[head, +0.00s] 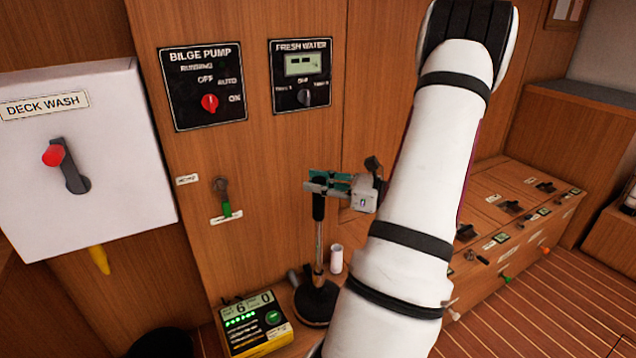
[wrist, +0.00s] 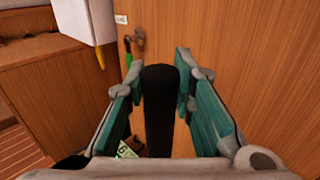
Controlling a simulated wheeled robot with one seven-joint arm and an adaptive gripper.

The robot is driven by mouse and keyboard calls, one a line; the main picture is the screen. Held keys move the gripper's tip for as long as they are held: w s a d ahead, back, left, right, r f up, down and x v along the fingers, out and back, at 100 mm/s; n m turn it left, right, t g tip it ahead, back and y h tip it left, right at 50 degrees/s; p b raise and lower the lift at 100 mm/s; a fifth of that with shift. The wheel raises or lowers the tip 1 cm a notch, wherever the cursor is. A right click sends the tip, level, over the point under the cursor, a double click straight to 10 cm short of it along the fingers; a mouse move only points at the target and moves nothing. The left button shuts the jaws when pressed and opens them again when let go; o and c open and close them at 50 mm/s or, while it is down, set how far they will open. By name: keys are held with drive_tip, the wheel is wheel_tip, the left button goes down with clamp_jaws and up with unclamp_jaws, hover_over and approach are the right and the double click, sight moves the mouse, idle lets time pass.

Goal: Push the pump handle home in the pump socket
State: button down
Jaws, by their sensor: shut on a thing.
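The pump handle (head: 319,237) is a thin metal rod with a black grip at its top, standing about upright at the middle of the head view. Its foot meets a dark round base, the pump socket (head: 316,303), on the floor or ledge by the wooden panel. How deep the rod sits in it I cannot tell. My gripper (head: 325,183) comes in from the right and is shut on the black grip. In the wrist view the black grip (wrist: 159,105) stands between the two teal fingers. The socket is hidden there.
A yellow device with a green display (head: 254,322) stands left of the socket, and a small white cup (head: 336,259) stands behind it. The white deck wash box (head: 85,160) juts out at left. A hook with a green-handled item (head: 224,200) hangs on the panel.

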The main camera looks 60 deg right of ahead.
drive_tip(key=shift+f+b, duration=0.4)
drive_tip(key=shift+f, duration=0.4)
drive_tip(key=c, duration=1.3)
unclamp_jaws()
drive_tip(key=o, duration=0.4)
drive_tip(key=shift+r+p, duration=3.2)
drive_tip(key=shift+r, duration=0.35)
